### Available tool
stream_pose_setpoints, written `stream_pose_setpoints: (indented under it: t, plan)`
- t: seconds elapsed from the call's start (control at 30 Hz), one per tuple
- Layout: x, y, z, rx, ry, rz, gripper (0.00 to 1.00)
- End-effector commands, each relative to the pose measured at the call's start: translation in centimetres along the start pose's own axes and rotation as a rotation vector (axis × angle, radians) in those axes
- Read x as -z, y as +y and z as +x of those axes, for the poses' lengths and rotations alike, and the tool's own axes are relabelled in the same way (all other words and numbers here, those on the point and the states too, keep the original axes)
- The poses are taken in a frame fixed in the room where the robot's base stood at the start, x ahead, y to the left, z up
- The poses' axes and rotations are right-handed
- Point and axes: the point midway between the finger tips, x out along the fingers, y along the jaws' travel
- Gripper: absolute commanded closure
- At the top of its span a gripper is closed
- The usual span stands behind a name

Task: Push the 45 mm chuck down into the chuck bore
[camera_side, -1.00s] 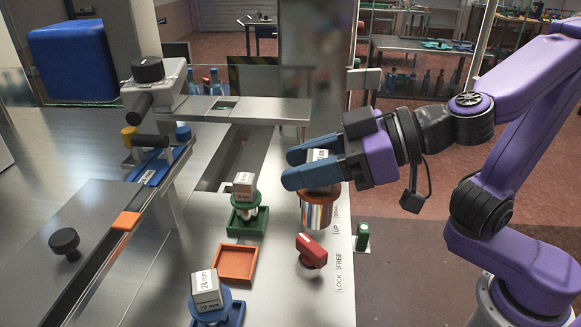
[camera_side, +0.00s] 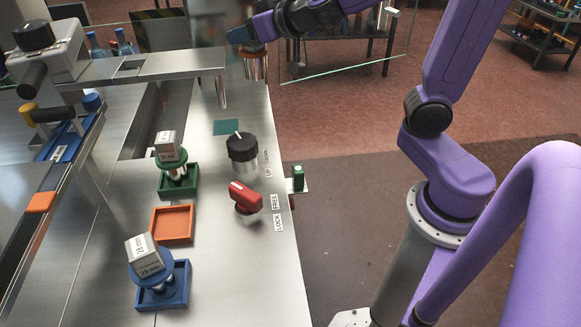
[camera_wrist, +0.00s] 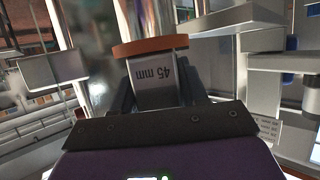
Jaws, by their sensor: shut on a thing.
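My gripper (camera_side: 250,35) is at the top of the side view, shut on the 45 mm chuck and holding it in the air. The chuck's shiny metal cylinder (camera_side: 256,68) hangs below the fingers, near the right end of the overhead metal arm. In the wrist view, the chuck's grey block (camera_wrist: 156,88) sits between the dark fingers, its "45 mm" label upside down. Its orange-brown flange (camera_wrist: 150,46) is just beyond. I cannot make out the chuck bore in either view.
A black knob (camera_side: 241,147) and a red knob (camera_side: 245,198) stand at the bench's right edge. A 28 mm chuck (camera_side: 146,257) is in a blue tray (camera_side: 178,299); another chuck stands in a green tray (camera_side: 193,183). The orange tray (camera_side: 173,225) is empty. The overhead metal arm (camera_side: 180,64) spans the back.

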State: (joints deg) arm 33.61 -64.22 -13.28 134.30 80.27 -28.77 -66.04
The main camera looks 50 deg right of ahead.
Motion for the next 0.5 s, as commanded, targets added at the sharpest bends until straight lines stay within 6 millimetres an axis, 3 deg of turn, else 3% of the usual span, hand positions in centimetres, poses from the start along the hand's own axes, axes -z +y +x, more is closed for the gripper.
stream_pose_setpoints:
  t: [0.03, 0.1, 0.17, 0.5]
  plan:
    - [0.1, 1.8, 0.7, -0.037, -0.001, 0.013, 1.00]
    - [-0.1, 3.5, 1.7, -0.067, -0.002, 0.025, 1.00]
    - [-0.4, 4.1, 2.4, -0.075, -0.002, 0.028, 1.00]
    - [-3.0, 4.0, 5.7, -0.039, -0.004, 0.012, 1.00]
